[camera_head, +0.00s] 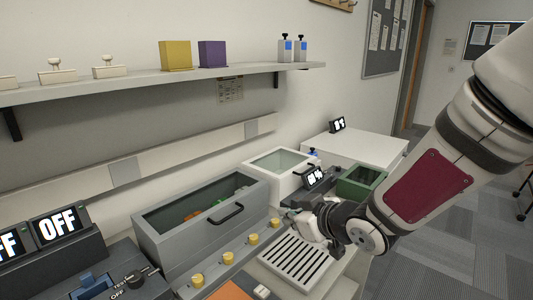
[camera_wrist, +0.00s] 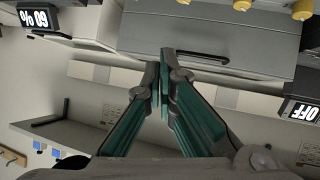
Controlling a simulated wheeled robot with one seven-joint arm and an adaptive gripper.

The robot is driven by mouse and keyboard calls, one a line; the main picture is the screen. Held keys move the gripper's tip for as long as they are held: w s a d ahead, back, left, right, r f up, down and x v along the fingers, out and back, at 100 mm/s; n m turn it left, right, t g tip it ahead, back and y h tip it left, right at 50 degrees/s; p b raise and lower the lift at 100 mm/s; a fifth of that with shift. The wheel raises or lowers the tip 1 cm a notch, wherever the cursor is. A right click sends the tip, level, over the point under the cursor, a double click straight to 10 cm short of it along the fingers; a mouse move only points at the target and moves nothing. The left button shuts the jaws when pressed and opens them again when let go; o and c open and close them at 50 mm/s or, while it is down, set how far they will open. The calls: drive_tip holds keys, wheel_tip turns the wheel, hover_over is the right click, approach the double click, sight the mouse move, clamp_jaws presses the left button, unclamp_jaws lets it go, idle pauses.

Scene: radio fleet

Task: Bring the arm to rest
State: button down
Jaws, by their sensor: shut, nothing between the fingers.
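My arm (camera_head: 430,180) reaches in from the right of the head view, over the right part of the bench. My gripper (camera_head: 300,216) is above the slatted tray, near the front right of the grey lidded box. In the wrist view my gripper (camera_wrist: 165,58) shows its teal fingers closed together at the tips, with nothing between them. Behind the fingertips is the grey box front with its dark handle (camera_wrist: 195,55). The head view shows the fingertips small and partly covered by the wrist.
The grey glass-lidded box (camera_head: 200,205) stands close left of my gripper. A slatted tray (camera_head: 295,262) lies below. A white box (camera_head: 280,165) and a green bin (camera_head: 360,182) stand behind. A wall shelf (camera_head: 150,85) carries stamps, blocks and radios. Open floor lies at right.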

drive_tip(key=s+d+r+m+h+p, duration=0.25)
drive_tip(key=s+d+r+h, duration=0.35)
drive_tip(key=d, duration=0.4)
drive_tip(key=s+d+r+m+g+p, duration=0.1)
drive_tip(key=s+r+m+g, duration=0.1)
drive_tip(key=s, duration=0.6)
drive_tip(key=s+d+r+m+g, duration=0.2)
drive_tip(key=s+r, duration=0.1)
drive_tip(key=s, duration=0.6)
drive_tip(key=s+d+r+m+g+p, duration=0.1)
drive_tip(key=s+r+m, duration=0.1)
drive_tip(key=s, duration=0.6)
drive_tip(key=shift+s+d+r+g+h+p, duration=0.2)
drive_tip(key=shift+d+g+h+p, duration=0.1)
drive_tip(key=shift+d+g+p, duration=0.1)
drive_tip(key=shift+m, duration=0.25)
